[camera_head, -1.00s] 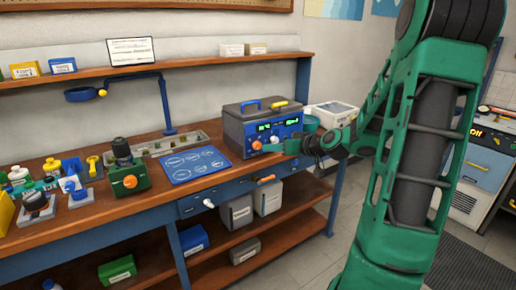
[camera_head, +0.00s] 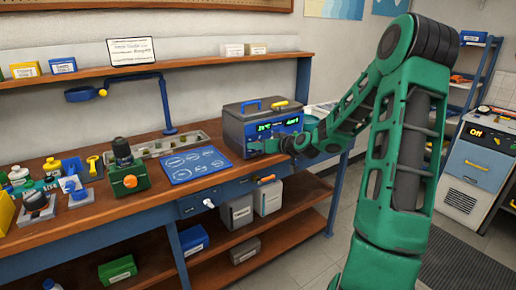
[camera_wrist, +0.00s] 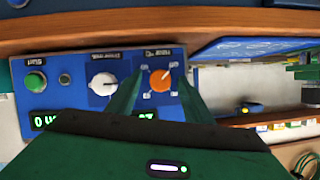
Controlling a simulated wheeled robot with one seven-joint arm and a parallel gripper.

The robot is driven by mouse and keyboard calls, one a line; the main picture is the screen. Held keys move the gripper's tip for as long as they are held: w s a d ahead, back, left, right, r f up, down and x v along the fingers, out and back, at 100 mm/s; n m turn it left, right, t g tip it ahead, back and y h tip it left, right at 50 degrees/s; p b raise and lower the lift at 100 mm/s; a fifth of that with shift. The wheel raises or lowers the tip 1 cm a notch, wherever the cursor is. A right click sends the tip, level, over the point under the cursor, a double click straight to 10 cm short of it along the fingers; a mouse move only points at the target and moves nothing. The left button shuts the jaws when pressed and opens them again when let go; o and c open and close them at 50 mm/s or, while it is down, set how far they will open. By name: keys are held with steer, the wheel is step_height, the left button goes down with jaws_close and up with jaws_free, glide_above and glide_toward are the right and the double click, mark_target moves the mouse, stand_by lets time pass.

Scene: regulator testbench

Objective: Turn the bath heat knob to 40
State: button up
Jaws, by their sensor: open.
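The bath (camera_head: 232,126) is a dark grey box with a blue front panel and lit green displays, standing on the bench. In the wrist view its blue panel (camera_wrist: 75,96) appears upside down to the room. The orange heat knob (camera_wrist: 160,80) sits on it inside a ring of small marks too blurred to read. My gripper (camera_wrist: 158,92) is open, with one green finger on each side of the orange knob; I cannot tell whether they touch it. In the head view my gripper (camera_head: 272,146) is in front of the panel and hides the knob.
A white knob (camera_wrist: 103,84) and a green start button (camera_wrist: 36,82) are beside the orange knob on the panel. A blue mat (camera_head: 195,165) lies left of the bath. A green device with an orange knob (camera_head: 130,181) stands further left. An orange-handled tool (camera_head: 266,179) is at the bench front.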

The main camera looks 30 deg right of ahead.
steer(key=c, duration=1.1)
steer(key=shift+o, duration=0.2)
steer(key=shift+a, duration=0.15)
